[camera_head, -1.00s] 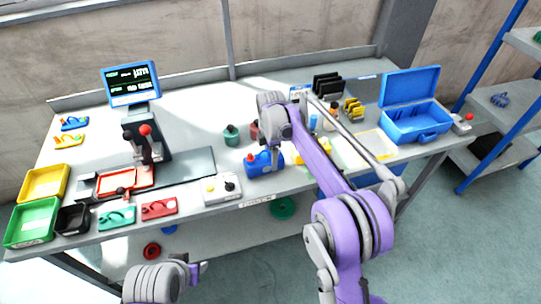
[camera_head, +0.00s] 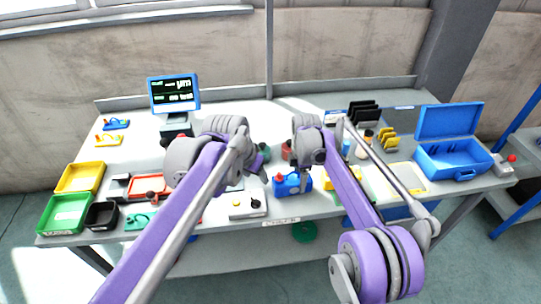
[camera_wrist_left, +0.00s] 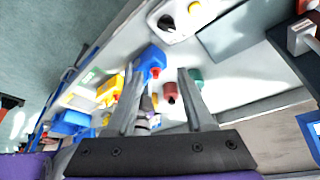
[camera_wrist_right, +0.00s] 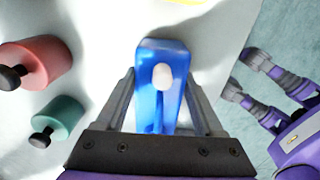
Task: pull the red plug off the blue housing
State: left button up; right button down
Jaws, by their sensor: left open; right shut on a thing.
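The blue housing (camera_head: 292,186) stands near the front edge of the bench, with the red plug (camera_head: 279,178) on its left side. In the right wrist view the housing (camera_wrist_right: 160,55) lies between the fingers of my right gripper (camera_wrist_right: 160,78), which is shut on it; a pale round knob shows on top. My left gripper (camera_wrist_left: 163,75) is open and empty, to the left of the housing in the head view. In the left wrist view the housing (camera_wrist_left: 150,58) and the red plug (camera_wrist_left: 156,72) show beyond its fingertips, apart from them.
A red cylinder (camera_wrist_right: 38,62) and a green cylinder (camera_wrist_right: 58,117) stand close to the housing. A white switch box (camera_head: 246,204) is to its left. A blue toolbox (camera_head: 450,155) is at right; yellow (camera_head: 86,177) and green (camera_head: 65,213) trays are at left.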

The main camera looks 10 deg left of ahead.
pick_arm(q)
jog(key=m, duration=0.1)
send_near(279, 174)
notch_tip(279, 174, up, 3)
jog(key=s+a, duration=0.1)
jog(key=x, duration=1.2)
jog(key=shift+d+f, duration=0.1)
jog(key=shift+d, duration=0.15)
grip_shut()
